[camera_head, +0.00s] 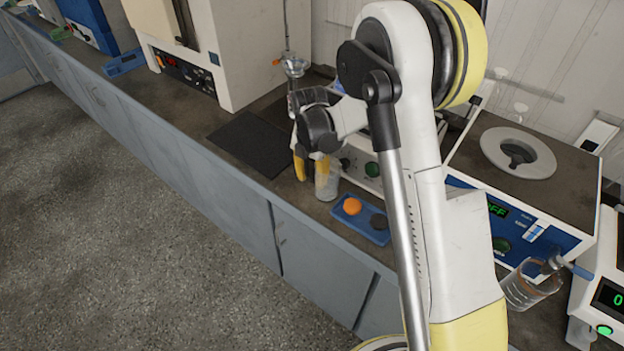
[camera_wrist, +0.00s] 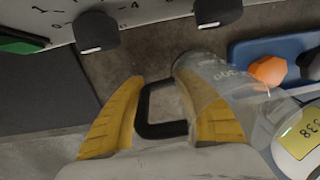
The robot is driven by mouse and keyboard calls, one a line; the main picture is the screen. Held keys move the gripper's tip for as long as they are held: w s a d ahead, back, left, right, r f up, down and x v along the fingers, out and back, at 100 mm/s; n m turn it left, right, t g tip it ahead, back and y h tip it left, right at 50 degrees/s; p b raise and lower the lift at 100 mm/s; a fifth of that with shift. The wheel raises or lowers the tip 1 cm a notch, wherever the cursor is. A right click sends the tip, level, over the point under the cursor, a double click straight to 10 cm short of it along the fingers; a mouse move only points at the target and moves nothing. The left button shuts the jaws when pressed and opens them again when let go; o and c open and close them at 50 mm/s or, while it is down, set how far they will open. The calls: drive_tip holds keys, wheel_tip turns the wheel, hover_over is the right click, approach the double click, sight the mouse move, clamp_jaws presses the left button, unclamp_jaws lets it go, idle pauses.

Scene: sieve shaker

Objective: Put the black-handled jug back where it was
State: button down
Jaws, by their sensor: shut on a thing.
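The black-handled jug (camera_head: 327,183) is clear and upright at the front of the bench, in front of the device with knobs and a green button. In the wrist view the clear jug (camera_wrist: 222,78) is at right and its black handle (camera_wrist: 150,120) is between the yellow fingers. My gripper (camera_head: 311,168) points down and is shut on this handle; its fingers also show in the wrist view (camera_wrist: 158,95). The jug's base is at or close to the bench top; I cannot tell whether it touches.
A blue tray (camera_head: 381,232) with an orange and a dark piece lies just right of the jug. A black mat (camera_head: 250,143) lies left. A second clear jug with a blue handle (camera_head: 528,288) stands far right. The bench's front edge is close.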

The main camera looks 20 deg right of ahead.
drive_tip(key=c, duration=0.9)
unclamp_jaws()
drive_tip(key=shift+f, duration=0.1)
wheel_tip(320, 180, up, 12)
drive_tip(key=p, duration=0.4)
drive_tip(key=shift+w+a, duration=0.15)
drive_tip(key=s+d+r+m+t, duration=0.1)
drive_tip(key=s+r+m+t, duration=0.4)
drive_tip(key=s+r+m, duration=1.1)
drive_tip(key=s+m+t, duration=0.1)
drive_tip(key=s+m, duration=0.2)
drive_tip(key=s+f+m, duration=0.1)
drive_tip(key=s+m, duration=0.1)
drive_tip(key=m, duration=0.1)
drive_tip(key=s+f+m+t, duration=0.1)
drive_tip(key=s+m, duration=0.2)
drive_tip(key=shift+s+d+t, duration=0.25)
drive_tip(key=shift+s+t, duration=0.05)
